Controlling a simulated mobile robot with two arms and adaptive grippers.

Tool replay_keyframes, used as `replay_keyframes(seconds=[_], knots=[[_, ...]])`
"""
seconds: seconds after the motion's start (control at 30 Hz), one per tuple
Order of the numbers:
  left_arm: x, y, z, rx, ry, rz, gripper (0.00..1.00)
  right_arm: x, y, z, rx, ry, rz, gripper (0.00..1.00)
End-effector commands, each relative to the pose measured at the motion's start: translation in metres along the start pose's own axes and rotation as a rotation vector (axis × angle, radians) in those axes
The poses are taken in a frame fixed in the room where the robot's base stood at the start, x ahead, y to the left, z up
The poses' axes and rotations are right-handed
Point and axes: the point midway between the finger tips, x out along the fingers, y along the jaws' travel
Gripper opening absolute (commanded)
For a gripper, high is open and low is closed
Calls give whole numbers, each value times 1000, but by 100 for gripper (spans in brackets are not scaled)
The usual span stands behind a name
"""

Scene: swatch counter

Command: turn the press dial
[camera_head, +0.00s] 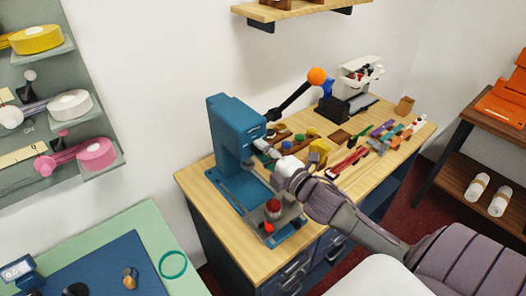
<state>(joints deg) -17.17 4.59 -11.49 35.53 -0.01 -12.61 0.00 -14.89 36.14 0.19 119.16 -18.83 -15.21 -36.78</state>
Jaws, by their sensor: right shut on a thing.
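The blue press (222,125) stands upright at the left end of the wooden counter, its head facing right. My right arm comes in from the lower right. My right gripper (263,148) is at the right side of the press head and shut on a small part there, which looks like the press dial. The fingers hide most of the dial, so its marks and turned position cannot be read. A red knob (272,206) sits on a grey block on the press base, below my right gripper. My left gripper is not in view.
The wooden counter (196,181) holds many small coloured swatches and tools right of the press. Behind it is a lever with an orange ball (317,76). A green mat (147,221) lies at the lower left, and a tape board (60,70) hangs at left.

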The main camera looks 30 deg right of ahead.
Motion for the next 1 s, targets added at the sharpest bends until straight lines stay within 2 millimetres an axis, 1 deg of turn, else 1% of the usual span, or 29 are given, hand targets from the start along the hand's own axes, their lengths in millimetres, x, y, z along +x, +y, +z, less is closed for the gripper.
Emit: replay_keyframes(seconds=[0.07, 0.1, 0.17, 0.2, 0.23, 0.53, 0.67, 0.77, 1.0], knots=[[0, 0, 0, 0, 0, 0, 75, 0, -1, 0, 0, -1, -2, 0], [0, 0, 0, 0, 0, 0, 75, 0, -1, 0, 0, -1, -2, 35], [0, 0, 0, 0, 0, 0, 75, 0, -1, 0, 0, -1, -2, 45], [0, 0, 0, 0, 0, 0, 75, 0, -1, 0, -1, -1, -2, 52], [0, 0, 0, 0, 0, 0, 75, 0, -1, 0, -1, -1, -1, 56], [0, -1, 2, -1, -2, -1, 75, -1, 0, 0, -1, 0, -1, 56], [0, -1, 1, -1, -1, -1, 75, -9, -1, 0, 0, 0, -2, 56], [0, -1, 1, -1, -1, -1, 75, -25, -2, 0, 0, 0, -4, 56], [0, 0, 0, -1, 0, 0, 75, -74, -2, 0, 1, -2, -6, 56]])
